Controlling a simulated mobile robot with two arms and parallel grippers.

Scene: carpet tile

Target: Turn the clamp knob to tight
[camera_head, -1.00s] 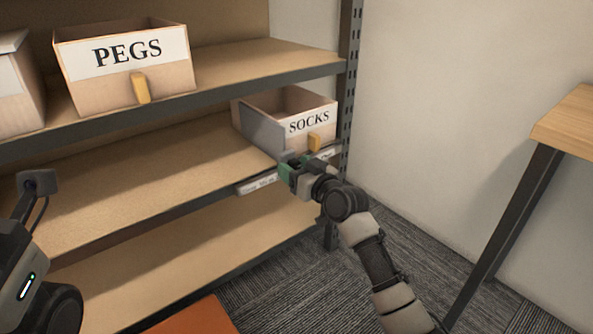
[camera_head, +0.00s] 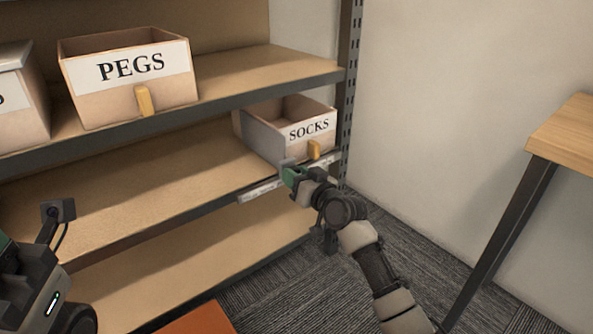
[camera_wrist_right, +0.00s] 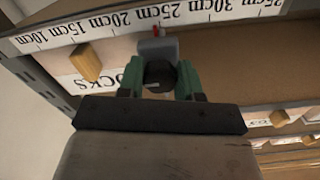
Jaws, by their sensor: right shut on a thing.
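The clamp is a grey block (camera_wrist_right: 158,48) on the front edge of the middle shelf, with a dark round knob (camera_wrist_right: 159,74) facing the right wrist camera. My right gripper (camera_wrist_right: 159,80) has its green fingers on both sides of the knob, shut on it. In the head view, my right gripper (camera_head: 288,175) is at the shelf edge below the grey divider (camera_head: 262,138) and hides the knob. A red mark (camera_wrist_right: 155,30) shows by the ruler strip (camera_wrist_right: 200,12). My left arm is at the lower left; only a green edge suggests its gripper, and its fingers cannot be made out.
The SOCKS bin (camera_head: 309,131) with a wooden handle stands beside the divider. The PEGS bin (camera_head: 132,68) is on the shelf above. An upright post (camera_head: 348,100) stands close right of the gripper. A wooden table (camera_head: 565,140) is farther right. The middle shelf's left part is clear.

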